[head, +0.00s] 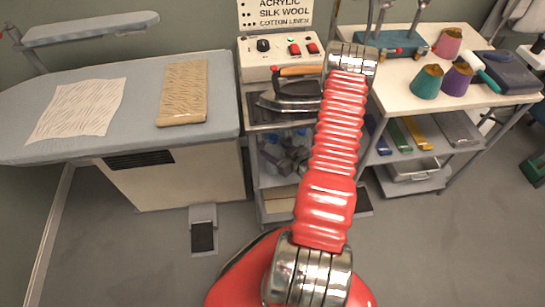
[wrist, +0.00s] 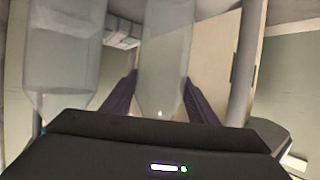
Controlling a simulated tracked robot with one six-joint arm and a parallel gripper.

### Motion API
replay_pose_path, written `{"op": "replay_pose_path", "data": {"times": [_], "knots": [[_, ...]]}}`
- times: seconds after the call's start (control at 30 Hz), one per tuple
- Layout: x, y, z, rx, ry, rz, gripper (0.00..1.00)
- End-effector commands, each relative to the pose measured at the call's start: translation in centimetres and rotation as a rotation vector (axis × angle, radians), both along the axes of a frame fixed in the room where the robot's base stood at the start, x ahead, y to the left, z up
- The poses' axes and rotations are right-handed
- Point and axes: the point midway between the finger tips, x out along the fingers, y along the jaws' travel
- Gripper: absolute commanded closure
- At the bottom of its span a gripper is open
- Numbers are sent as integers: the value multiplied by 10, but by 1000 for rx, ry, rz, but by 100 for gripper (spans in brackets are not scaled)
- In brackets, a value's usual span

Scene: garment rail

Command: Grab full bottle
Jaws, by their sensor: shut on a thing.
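My gripper (wrist: 160,88) has its two dark fingers on either side of a pale translucent bottle (wrist: 165,45) in the middle of the wrist view, shut on it. The bottle's top is cut off by the frame and its fill level cannot be told. A second similar translucent bottle (wrist: 65,50) stands to the left, outside the fingers. In the head view, bluish clear bottles (head: 271,152) show on the shelf under the control box, partly hidden. My gripper there is a small grey shape (head: 290,160) beside them, partly behind my red arm.
A shelf post (wrist: 245,65) stands close to the right of the held bottle. Above the bottle shelf, an iron (head: 292,95) rests below the control box (head: 280,58). An ironing table (head: 60,75) stands left, and a thread-cone table (head: 400,85) right.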

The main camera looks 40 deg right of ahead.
Motion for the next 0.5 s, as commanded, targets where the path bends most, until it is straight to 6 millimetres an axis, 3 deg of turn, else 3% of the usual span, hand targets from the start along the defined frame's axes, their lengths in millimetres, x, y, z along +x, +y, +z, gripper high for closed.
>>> {"op": "replay_pose_path", "data": {"times": [0.13, 0.5], "knots": [[0, 0, 0, 0, 0, 0, 69], [0, 0, 4, -1, -1, 0, 70]]}}
